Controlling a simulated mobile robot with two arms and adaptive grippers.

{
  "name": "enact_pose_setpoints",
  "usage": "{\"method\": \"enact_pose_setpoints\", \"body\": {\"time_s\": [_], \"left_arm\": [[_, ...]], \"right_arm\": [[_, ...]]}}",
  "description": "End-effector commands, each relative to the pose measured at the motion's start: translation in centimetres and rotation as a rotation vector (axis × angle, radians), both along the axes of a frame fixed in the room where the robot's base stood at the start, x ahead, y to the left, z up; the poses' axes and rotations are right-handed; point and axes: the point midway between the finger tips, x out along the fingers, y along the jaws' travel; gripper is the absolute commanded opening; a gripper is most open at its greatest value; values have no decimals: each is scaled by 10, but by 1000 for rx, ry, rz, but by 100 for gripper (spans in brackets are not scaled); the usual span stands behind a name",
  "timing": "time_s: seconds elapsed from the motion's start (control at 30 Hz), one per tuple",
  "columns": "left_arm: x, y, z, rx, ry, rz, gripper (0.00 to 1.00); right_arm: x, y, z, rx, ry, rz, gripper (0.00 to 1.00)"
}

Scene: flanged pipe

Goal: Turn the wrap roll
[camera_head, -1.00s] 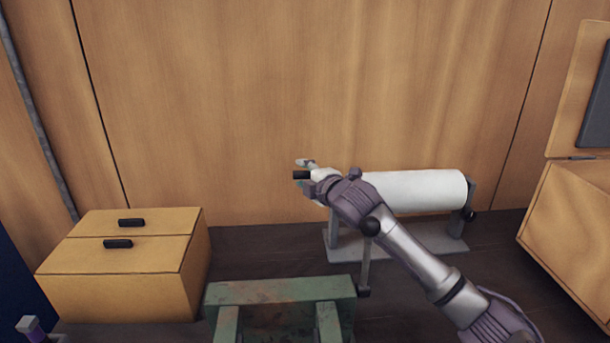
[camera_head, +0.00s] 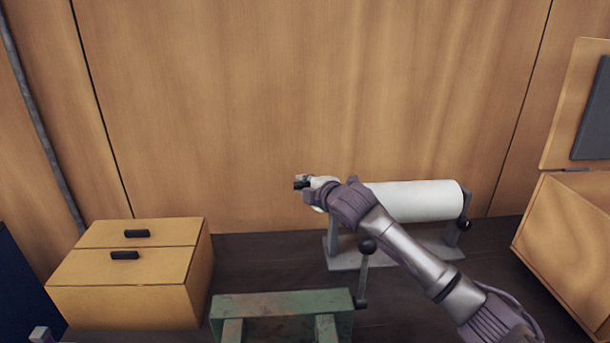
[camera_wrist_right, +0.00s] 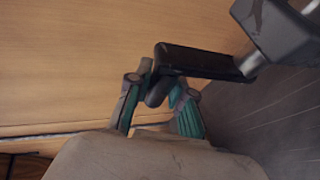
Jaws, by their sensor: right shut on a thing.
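The white wrap roll (camera_head: 415,200) lies level on a grey metal stand (camera_head: 395,257) near the wooden wall. My right arm crosses in front of its left end and hides part of it. A black handle (camera_head: 300,185) shows at the left of the roll. My right gripper (camera_head: 308,183) is at this handle. In the right wrist view, the teal-sided fingers of my right gripper (camera_wrist_right: 158,92) are shut on the black handle (camera_wrist_right: 205,61), which joins a grey metal part (camera_wrist_right: 272,32).
A green metal frame (camera_head: 283,305) with a ball-topped lever (camera_head: 365,265) is below my right forearm. An open wooden box (camera_head: 570,225) is at the right. Dark floor lies between them.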

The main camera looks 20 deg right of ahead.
Motion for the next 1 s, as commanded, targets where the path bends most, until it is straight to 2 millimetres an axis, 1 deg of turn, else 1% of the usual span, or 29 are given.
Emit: {"method": "enact_pose_setpoints", "body": {"time_s": [0.03,0.1,0.3,0.4,0.5,0.6,0.8,1.0], "left_arm": [[0,0,22,0,0,0,65],[0,0,37,-1,0,0,65],[0,0,72,-1,0,0,65],[0,0,84,-1,1,0,65],[0,0,91,-1,1,0,65],[0,0,95,-1,1,0,65],[0,0,96,-1,1,0,65],[0,0,97,0,1,1,65]], "right_arm": [[2,-1,10,4,34,-1,0],[4,-1,10,13,74,-1,0],[12,-2,6,39,197,-2,0],[16,-3,2,51,260,-3,0],[19,-4,-1,64,321,-2,0],[22,-4,-5,76,379,-2,0],[26,-5,-10,93,457,0,0],[27,-5,-12,99,493,0,0]]}}
